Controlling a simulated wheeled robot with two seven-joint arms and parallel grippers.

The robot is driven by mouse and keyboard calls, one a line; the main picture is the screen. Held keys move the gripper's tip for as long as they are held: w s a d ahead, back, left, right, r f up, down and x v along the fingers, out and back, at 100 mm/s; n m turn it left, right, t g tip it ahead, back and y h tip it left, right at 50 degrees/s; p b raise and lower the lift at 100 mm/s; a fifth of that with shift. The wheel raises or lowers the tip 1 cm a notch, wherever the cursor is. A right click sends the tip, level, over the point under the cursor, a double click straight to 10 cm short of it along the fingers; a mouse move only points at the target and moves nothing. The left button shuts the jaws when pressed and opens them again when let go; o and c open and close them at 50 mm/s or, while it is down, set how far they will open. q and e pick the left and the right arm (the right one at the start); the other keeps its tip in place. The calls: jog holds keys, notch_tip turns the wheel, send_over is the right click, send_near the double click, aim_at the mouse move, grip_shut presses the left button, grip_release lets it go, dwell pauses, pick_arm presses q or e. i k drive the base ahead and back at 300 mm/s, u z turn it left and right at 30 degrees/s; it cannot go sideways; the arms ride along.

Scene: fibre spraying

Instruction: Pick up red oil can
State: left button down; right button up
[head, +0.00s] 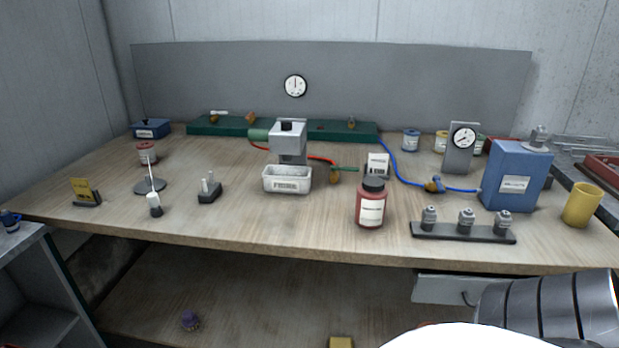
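A red bottle-like can (371,207) with a black cap and a pale label stands upright near the front edge of the wooden workbench (240,225), right of centre. A smaller red tin (147,153) with a pale label stands at the back left of the bench. The label text on both is too small to read. Neither of my grippers is in view. Nothing touches the red can from the front.
A white box (377,165) stands close behind the red can. A white tray (287,179) is to its left, a dark rack with several grey fittings (464,231) to its right. A blue canister (515,175) and yellow cup (582,205) stand farther right.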

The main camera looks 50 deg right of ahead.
aim_at(370, 207)
jog(key=i, duration=2)
jog(key=z, duration=0.85)
jog(key=i, duration=0.5)
jog(key=z, duration=1.95)
